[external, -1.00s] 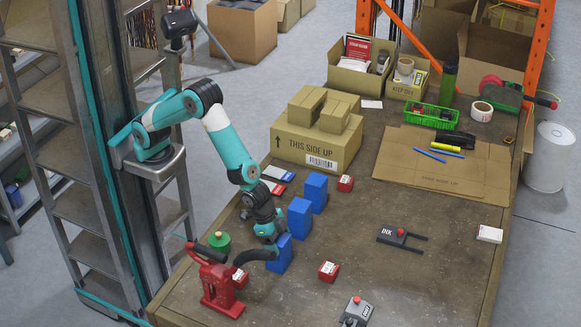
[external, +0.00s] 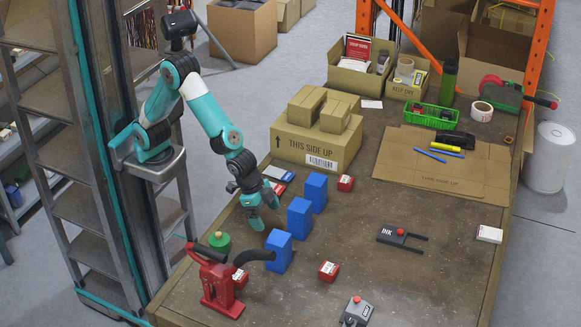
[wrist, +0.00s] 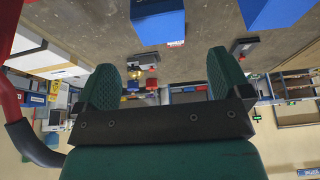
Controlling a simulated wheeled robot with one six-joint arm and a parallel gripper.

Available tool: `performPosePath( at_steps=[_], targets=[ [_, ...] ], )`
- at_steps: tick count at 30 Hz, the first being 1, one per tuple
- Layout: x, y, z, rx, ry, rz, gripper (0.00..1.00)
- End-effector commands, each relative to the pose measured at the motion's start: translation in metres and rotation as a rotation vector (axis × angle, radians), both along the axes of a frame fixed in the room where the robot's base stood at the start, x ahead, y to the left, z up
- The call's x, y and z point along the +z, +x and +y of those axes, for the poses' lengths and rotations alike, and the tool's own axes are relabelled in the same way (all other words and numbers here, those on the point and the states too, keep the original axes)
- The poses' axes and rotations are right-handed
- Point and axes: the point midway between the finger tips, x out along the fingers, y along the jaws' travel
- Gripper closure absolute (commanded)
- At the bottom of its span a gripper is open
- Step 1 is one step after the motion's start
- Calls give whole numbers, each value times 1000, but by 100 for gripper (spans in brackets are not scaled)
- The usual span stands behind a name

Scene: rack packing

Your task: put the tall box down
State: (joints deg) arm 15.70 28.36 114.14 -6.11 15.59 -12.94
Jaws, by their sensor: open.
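Three tall blue boxes stand upright in a slanting row on the worktable: a front one (external: 278,251), a middle one (external: 299,219) and a back one (external: 314,192). They look alike, so I cannot tell which one the task names. My gripper (external: 265,220) is open and empty, above the table to the left of the row, apart from the boxes. In the wrist view, its two green fingers (wrist: 163,78) are spread wide with nothing between them. One blue box (wrist: 157,24) and part of another (wrist: 275,12) show beyond the fingers.
A red tool with a dark handle (external: 220,285) stands close to the front box. Small red-and-white boxes (external: 328,270) lie nearby. A green round container (external: 219,243) is left of the row. A large carton (external: 316,146) stands behind.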

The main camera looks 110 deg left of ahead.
Motion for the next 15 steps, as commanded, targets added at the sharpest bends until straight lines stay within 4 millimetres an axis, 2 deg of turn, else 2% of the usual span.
performPosePath(
  at_steps=[3,5,8,11,12,14,15],
  targets=[
    [11,-5,1,1,1,0,4],
    [18,-9,9,14,8,1,4],
    [38,-26,48,79,43,13,4],
    [66,-67,114,200,102,48,4],
    [77,-92,142,258,128,69,4],
    [91,-132,178,346,161,105,4],
    [97,-160,197,402,179,131,4]
  ],
)
